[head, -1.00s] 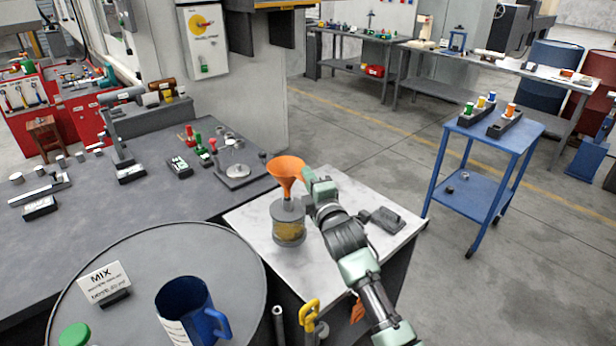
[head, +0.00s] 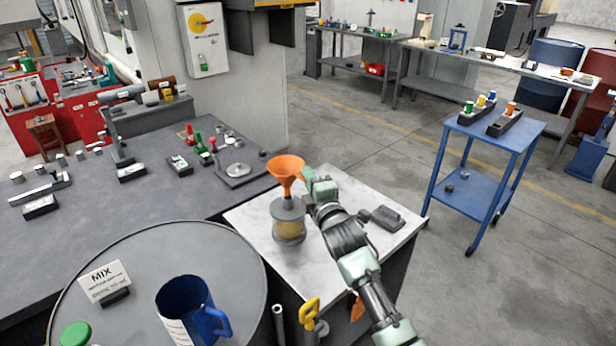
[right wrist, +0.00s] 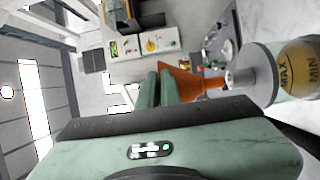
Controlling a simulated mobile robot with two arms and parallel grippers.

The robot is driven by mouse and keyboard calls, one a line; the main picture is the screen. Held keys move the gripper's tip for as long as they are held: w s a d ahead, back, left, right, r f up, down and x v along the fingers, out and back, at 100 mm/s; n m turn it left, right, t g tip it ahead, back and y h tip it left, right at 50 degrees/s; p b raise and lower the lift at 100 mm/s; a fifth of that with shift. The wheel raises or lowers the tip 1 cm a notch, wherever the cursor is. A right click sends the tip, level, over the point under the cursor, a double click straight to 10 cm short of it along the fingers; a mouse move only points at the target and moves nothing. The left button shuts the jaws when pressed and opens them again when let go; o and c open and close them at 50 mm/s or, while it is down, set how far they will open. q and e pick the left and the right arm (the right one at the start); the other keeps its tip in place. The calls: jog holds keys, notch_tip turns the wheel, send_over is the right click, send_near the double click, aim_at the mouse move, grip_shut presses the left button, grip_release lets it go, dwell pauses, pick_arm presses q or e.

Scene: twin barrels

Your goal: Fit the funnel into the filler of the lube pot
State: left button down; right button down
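The orange funnel (head: 286,168) is upright above the lube pot (head: 289,228), a squat grey-capped jar with amber contents on the pale bench top. Its spout meets the top of the pot's filler neck (head: 288,203); how deep it sits inside, I cannot tell. In the right wrist view the funnel (right wrist: 190,84) lies just beyond my fingers, and the pot (right wrist: 285,72) shows MAX and MIN marks. My right gripper (head: 303,179) is at the funnel's right side, its fingers (right wrist: 158,88) close together on the funnel's wall. My left gripper is out of view.
A dark block (head: 388,217) lies on the pale bench, right of my right arm. A barrel top (head: 215,250) in front carries a blue mug (head: 190,308), a MIX sign (head: 104,280) and a green cap (head: 75,334). A blue trolley (head: 490,150) stands at right.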

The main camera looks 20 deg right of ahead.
jog(key=shift+f+b, duration=1.45)
jog(key=shift+f, duration=0.8)
jog(key=c, duration=1.5)
grip_release()
jog(key=shift+c, duration=0.2)
jog(key=s+b, duration=0.1)
jog(key=s, duration=0.7)
jog(key=shift+a, duration=0.2)
